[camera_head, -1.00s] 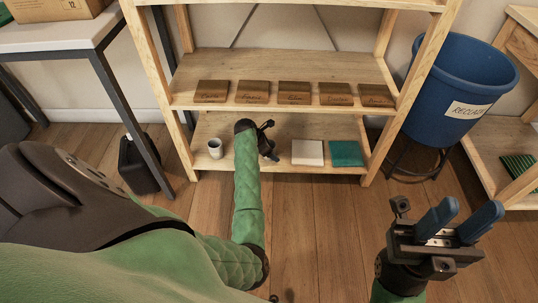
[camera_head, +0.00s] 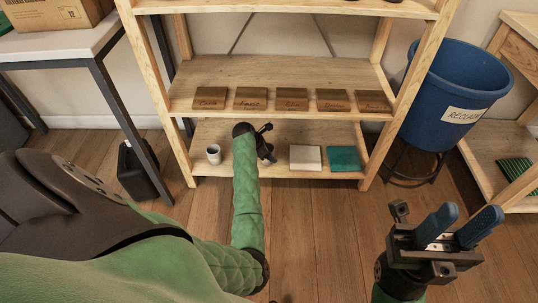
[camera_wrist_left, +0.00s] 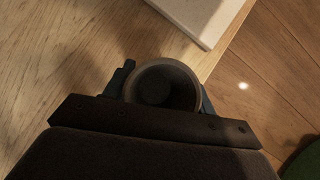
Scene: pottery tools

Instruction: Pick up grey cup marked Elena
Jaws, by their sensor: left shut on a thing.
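A round grey cup (camera_wrist_left: 165,85) sits between the blue fingers of my left gripper (camera_wrist_left: 163,92) in the left wrist view, seen from above into its dark inside. My left gripper (camera_head: 265,152) is shut on it at the lower shelf, and my wrist mostly hides that cup in the head view. No name can be read on it. Another light grey cup (camera_head: 213,154) stands upright on the lower shelf, left of my left arm. My right gripper (camera_head: 458,226) is empty in front of the shelf, its blue fingers apart.
A white block (camera_head: 305,157) and a teal block (camera_head: 344,158) lie right of my left gripper on the lower shelf (camera_head: 270,171). Several wooden name plaques (camera_head: 292,99) line the shelf above. A blue bin (camera_head: 435,85) stands right of the rack.

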